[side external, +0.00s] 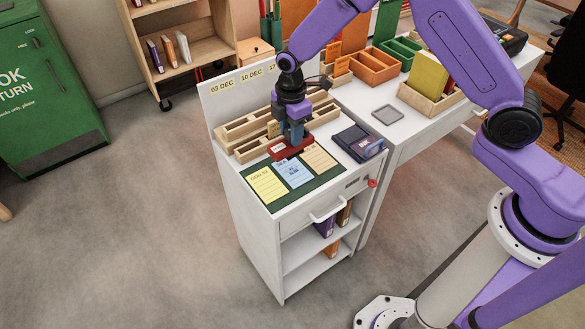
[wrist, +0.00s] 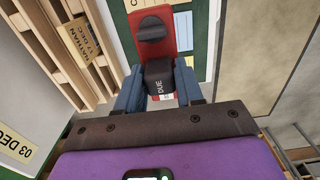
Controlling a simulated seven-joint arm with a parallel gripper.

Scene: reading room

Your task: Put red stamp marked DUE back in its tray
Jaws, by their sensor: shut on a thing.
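My gripper (side external: 294,136) is low over the cabinet top, pointing down. In the wrist view, its blue fingers (wrist: 159,88) are shut on the stamp marked DUE (wrist: 158,77); a dark block with white letters shows between them. A red tray-like piece (side external: 284,152) lies directly beneath and beside the fingers; it also shows in the wrist view (wrist: 185,32), with a dark rounded knob (wrist: 151,30) on it. The stamp's underside is hidden, so I cannot tell whether it touches the red piece. In the side view the fingers hide the stamp.
Yellow, blue and tan cards lie on a green mat (side external: 311,186) in front of the gripper. Wooden card racks (side external: 245,133) stand close behind. A dark ink-pad box (side external: 357,142) sits to the right. A desk (side external: 400,125) with trays adjoins the cabinet.

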